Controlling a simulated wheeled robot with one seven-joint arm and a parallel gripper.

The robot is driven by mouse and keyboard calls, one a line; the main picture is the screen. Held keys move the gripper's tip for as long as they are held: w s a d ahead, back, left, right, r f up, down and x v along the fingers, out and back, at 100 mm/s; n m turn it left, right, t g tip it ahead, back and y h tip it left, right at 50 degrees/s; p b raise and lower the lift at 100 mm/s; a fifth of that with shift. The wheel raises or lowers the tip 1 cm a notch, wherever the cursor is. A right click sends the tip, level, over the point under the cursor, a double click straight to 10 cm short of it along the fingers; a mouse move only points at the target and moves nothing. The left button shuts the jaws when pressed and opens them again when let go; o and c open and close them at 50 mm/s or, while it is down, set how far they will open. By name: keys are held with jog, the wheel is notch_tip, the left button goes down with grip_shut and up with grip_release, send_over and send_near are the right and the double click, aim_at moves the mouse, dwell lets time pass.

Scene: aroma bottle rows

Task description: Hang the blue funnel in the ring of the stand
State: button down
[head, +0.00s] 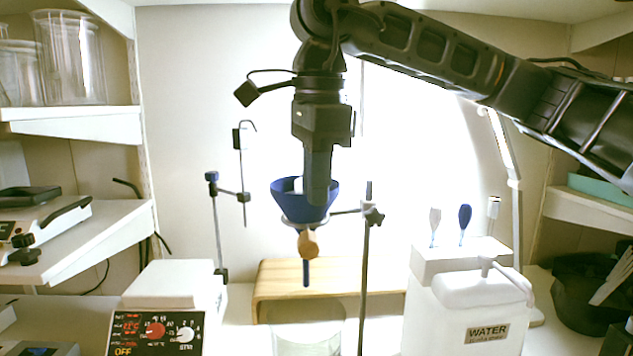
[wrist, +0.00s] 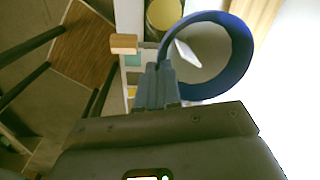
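The blue funnel (head: 286,197) is upright at the stand's ring (head: 291,222), its cone in the ring and its stem pointing down below. I cannot tell whether its weight rests on the ring. The ring is joined by a side arm to the stand's vertical rod (head: 365,270). My gripper (head: 317,200) points down at the front right of the funnel and hides part of its rim. In the wrist view, the fingers (wrist: 163,72) are close together at the left edge of the funnel's round blue rim (wrist: 243,55) and appear shut on it.
A glass beaker (head: 307,335) stands below the funnel. A hotplate (head: 155,325) is at left and a white WATER container (head: 465,315) at right. A wooden block (head: 385,278) lies behind. Another thin stand (head: 218,235) rises at left. A tan piece (head: 308,243) sits by the stem.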

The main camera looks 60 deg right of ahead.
jog(key=c, duration=1.2)
grip_release()
jog(key=shift+c, duration=0.2)
notch_tip(320, 180, up, 8)
jog(key=shift+s+a, duration=0.15)
jog(key=shift+s, duration=0.1)
jog(key=shift+f, duration=0.1)
